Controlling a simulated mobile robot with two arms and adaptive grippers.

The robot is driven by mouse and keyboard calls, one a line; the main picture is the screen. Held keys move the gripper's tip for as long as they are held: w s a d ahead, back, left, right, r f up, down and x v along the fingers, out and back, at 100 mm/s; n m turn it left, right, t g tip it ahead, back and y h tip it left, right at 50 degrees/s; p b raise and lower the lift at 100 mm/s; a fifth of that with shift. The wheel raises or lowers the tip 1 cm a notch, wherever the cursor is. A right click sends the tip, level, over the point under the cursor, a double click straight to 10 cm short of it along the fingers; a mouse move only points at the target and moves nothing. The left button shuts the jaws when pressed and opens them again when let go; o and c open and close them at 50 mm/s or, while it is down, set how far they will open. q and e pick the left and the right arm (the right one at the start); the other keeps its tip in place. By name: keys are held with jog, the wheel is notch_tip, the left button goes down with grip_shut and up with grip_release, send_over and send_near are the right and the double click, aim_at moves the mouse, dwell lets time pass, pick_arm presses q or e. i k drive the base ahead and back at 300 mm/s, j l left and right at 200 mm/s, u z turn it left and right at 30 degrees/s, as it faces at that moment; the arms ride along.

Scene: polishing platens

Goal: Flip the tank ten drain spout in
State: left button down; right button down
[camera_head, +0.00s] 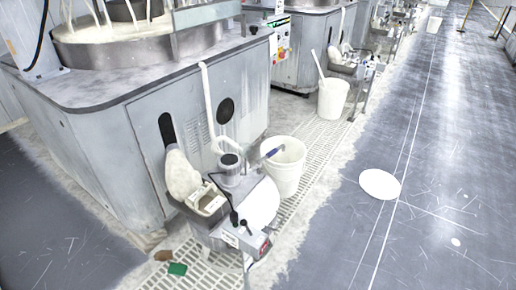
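A grey polishing tank (170,110) with a round metal basin on top fills the left. A white pipe (208,100) comes down the tank's right side and bends toward a small metal pot (230,172) in front of it. It may be the drain spout, but I cannot be sure. No tank number is readable. A white bucket (286,175) stands on the floor grating to the right of the pot, with a dark blue-handled tool at its rim. Neither of my grippers is in view.
A small machine stand (225,232) with a control box (247,240) is in front of the tank. More tanks and another white bucket (332,100) line the back. A white disc (380,184) lies on the open grey floor at right. A green block (177,269) lies at lower left.

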aim_at(269, 156)
jog(key=i+l+u, duration=0.2)
jog(key=u, duration=0.25)
jog(key=i+l+u, duration=0.15)
jog(key=u, duration=0.25)
jog(key=i+l, duration=0.15)
jog(key=l, duration=0.25)
jog(key=i+l+u, duration=0.1)
jog(key=l, duration=0.3)
jog(key=i+l, duration=0.25)
jog(key=l, duration=0.2)
jog(key=i+l+u, duration=0.15)
jog(key=l, duration=0.25)
jog(key=i+l, duration=0.15)
jog(key=l, duration=0.25)
jog(key=i+l+u, duration=0.1)
jog(key=l, duration=0.35)
jog(key=i+l, duration=0.15)
jog(key=l, duration=0.3)
jog(key=u, duration=0.05)
